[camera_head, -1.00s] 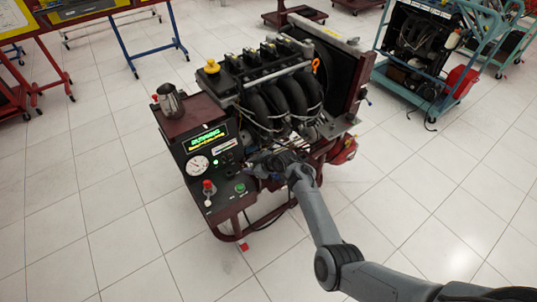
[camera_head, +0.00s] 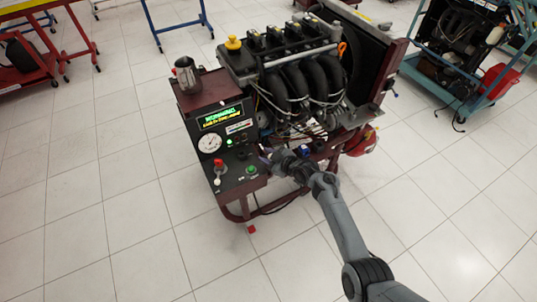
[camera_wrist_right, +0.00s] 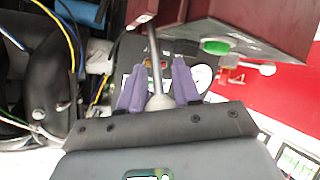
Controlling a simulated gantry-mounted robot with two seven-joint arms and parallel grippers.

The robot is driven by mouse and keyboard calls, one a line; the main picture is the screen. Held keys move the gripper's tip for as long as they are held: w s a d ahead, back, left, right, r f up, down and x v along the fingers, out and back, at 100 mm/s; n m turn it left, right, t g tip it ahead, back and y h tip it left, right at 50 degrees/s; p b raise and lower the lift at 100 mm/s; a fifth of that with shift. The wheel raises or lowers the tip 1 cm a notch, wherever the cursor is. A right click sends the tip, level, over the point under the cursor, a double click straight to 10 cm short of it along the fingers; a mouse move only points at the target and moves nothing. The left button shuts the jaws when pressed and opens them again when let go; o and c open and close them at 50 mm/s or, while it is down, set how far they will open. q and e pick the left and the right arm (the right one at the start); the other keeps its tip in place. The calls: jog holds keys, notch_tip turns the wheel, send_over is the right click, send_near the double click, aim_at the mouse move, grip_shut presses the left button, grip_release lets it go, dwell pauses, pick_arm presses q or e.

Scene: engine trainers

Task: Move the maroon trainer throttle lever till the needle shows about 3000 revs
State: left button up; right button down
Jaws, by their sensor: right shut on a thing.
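The maroon trainer (camera_head: 197,94) stands mid-floor with an engine on top. Its dark panel carries a round white dial (camera_head: 210,142); the needle is too small to read surely. The dial also shows partly in the right wrist view (camera_wrist_right: 203,78), behind a finger. My right gripper (camera_head: 268,156) is at the panel's right side. In the right wrist view its purple fingers (camera_wrist_right: 158,88) are shut on the throttle lever (camera_wrist_right: 153,50), a metal rod with a pale rounded end between them. In the head view the gripper hides the lever. My left gripper is out of view.
A red knob (camera_head: 218,164) and a green button (camera_head: 251,169) sit on the panel near the gripper. A metal jug (camera_head: 187,75) stands on the trainer's top left. A teal trolley (camera_head: 480,75) stands at the right. The floor in front is clear.

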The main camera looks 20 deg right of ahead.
jog(key=shift+s+f, duration=0.2)
jog(key=shift+f, duration=0.15)
jog(key=c, duration=1.2)
grip_release()
jog(key=shift+o, duration=1.2)
jog(key=shift+d, duration=0.1)
jog(key=shift+o, duration=0.4)
jog(key=shift+s, duration=0.15)
jog(key=shift+r, duration=0.1)
